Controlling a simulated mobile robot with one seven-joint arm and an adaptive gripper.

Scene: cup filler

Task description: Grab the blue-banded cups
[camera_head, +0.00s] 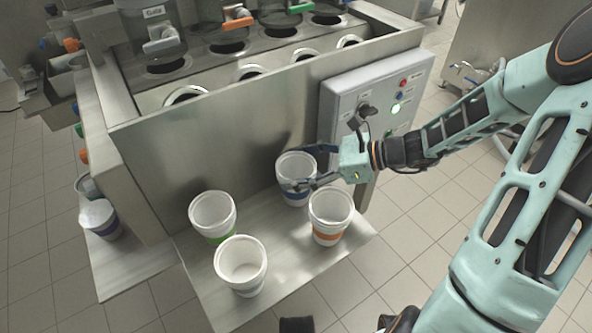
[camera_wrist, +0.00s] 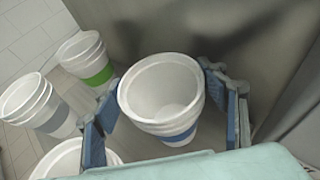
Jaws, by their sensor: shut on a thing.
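A nested stack of white cups with a blue band (camera_head: 296,165) stands upright on the metal shelf against the machine's front wall. In the wrist view the blue-banded cups (camera_wrist: 165,110) sit between the two blue-padded fingers, band low on the stack. My gripper (camera_head: 306,167) reaches in from the right in the head view and is shut on these cups, one finger on each side. It also shows in the wrist view (camera_wrist: 162,100).
Orange-banded cups (camera_head: 331,208) stand close in front of my gripper. Green-banded cups (camera_head: 212,210) and grey-banded cups (camera_head: 241,262) stand to the left. Another cup stack with a dark bluish band (camera_head: 98,214) is on the left ledge. A control box (camera_head: 378,95) hangs above my gripper.

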